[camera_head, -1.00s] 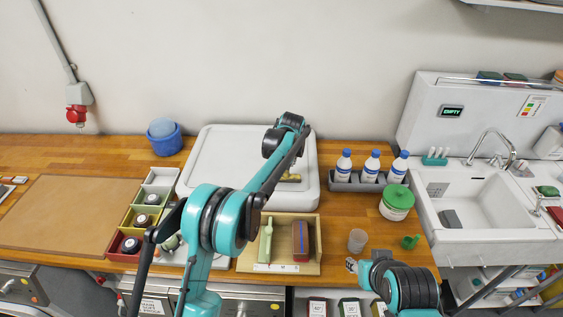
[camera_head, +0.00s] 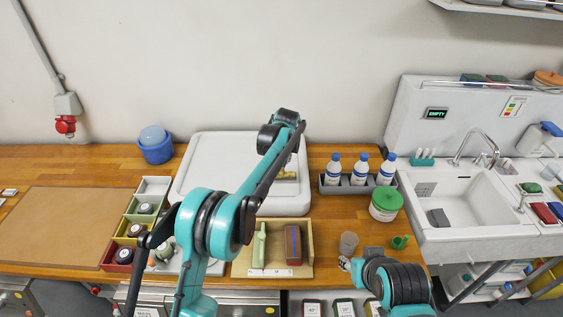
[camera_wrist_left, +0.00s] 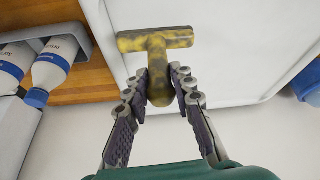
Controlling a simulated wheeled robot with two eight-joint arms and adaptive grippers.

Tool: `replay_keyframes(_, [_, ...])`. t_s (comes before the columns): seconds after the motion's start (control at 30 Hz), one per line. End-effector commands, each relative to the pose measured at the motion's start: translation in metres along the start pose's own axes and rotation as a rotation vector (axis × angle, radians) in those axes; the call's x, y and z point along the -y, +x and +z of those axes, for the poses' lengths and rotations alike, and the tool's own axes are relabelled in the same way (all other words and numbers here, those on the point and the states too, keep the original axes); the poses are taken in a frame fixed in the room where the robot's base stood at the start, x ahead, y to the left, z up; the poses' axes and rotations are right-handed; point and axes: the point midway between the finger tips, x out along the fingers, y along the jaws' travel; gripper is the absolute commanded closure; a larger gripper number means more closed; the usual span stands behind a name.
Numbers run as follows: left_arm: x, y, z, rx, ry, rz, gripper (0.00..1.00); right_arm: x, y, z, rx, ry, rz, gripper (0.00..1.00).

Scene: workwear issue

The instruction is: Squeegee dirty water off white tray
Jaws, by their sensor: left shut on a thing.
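The white tray (camera_head: 225,160) lies on the wooden counter against the wall. My left gripper (camera_wrist_left: 160,82) is shut on the handle of a yellow, grey-smudged T-shaped squeegee (camera_wrist_left: 155,40). In the head view the squeegee (camera_head: 287,175) shows at the tray's right side, partly behind my left arm. In the wrist view its crosspiece is over the white tray surface; I cannot tell if it touches. I can make out no dirty water on the visible tray. My right gripper (camera_head: 345,264) is low at the front edge, too small to read.
An open wooden box (camera_head: 306,262) with a green and a brown item stands in front of the tray. A bottle rack (camera_head: 345,188), green-lidded jar (camera_head: 386,205) and sink (camera_head: 470,205) are to the right. A blue tub (camera_head: 156,152) and coloured bins (camera_head: 130,229) are left.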

Motion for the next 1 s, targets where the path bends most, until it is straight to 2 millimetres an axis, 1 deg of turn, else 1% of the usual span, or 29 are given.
replay_keyframes(0.03, [0.0, -0.008, -0.003, 0.0, 0.0, 0.0, 1.0, 0.0, -0.005, -0.004, 0.0, 0.0, 0.0, 0.6])
replay_keyframes(0.13, [0.0, -0.016, -0.007, 0.0, 0.0, 0.0, 1.0, 0.0, -0.009, -0.007, 0.0, 0.0, 0.0, 0.6])
replay_keyframes(0.53, [0.0, -0.019, -0.008, 0.0, 0.0, 0.0, 1.0, 0.0, -0.01, -0.007, 0.0, 0.0, 0.0, 0.6])
replay_keyframes(0.83, [0.0, -0.043, -0.018, 0.0, 0.0, 0.0, 1.0, 0.0, -0.025, -0.018, 0.0, 0.0, 0.0, 0.6])
replay_keyframes(1.0, [0.0, -0.045, -0.019, 0.0, 0.0, 0.0, 1.0, 0.0, -0.025, -0.018, 0.0, 0.0, 0.0, 0.6])
